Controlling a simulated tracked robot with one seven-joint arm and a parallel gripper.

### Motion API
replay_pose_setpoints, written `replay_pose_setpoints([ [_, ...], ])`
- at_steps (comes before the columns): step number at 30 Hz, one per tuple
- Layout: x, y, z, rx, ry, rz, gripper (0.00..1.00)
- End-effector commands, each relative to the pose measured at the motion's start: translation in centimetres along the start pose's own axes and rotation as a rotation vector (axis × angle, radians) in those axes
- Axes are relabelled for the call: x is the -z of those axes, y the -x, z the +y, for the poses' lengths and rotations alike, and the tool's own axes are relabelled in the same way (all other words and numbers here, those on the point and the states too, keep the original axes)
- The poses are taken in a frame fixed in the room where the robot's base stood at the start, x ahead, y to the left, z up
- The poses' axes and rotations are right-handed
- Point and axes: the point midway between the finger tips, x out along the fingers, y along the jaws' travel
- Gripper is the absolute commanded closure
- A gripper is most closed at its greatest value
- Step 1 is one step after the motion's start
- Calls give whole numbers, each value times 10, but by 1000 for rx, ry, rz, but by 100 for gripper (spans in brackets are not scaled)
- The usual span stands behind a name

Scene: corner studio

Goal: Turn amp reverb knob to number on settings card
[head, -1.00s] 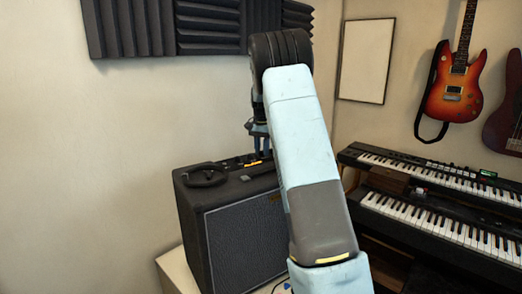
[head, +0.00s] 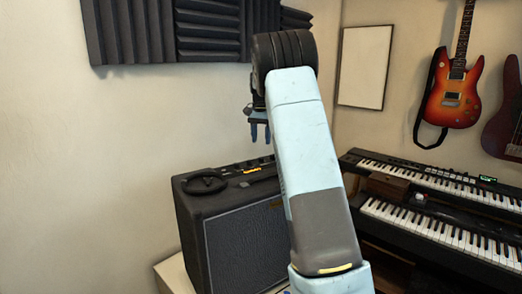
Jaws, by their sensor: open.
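The black amp (head: 245,247) stands on a pale surface (head: 172,276) left of my arm. Its control panel (head: 247,163), with a row of small knobs and an orange-yellow label, runs along the top rear. The single knobs are too small to tell apart, and their numbers cannot be read. My gripper (head: 259,132) is open and empty, pointing down in the air above the panel, apart from it. My arm hides the amp's right part. I cannot make out a settings card.
A black handle or cable loop (head: 204,184) lies on the amp's top left. Two keyboards (head: 440,205) stand on a rack at the right. Guitars (head: 455,90) and a blank framed board (head: 365,67) hang on the wall. Dark foam panels (head: 190,30) are above the amp.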

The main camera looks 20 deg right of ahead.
Motion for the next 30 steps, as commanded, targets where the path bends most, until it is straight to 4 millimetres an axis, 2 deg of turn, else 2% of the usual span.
replay_pose_setpoints([
  [1,0,10,0,1,0,2,50],
  [6,0,38,0,0,0,0,50],
  [12,0,56,0,0,0,0,50],
  [30,-1,60,1,0,1,-1,50],
])
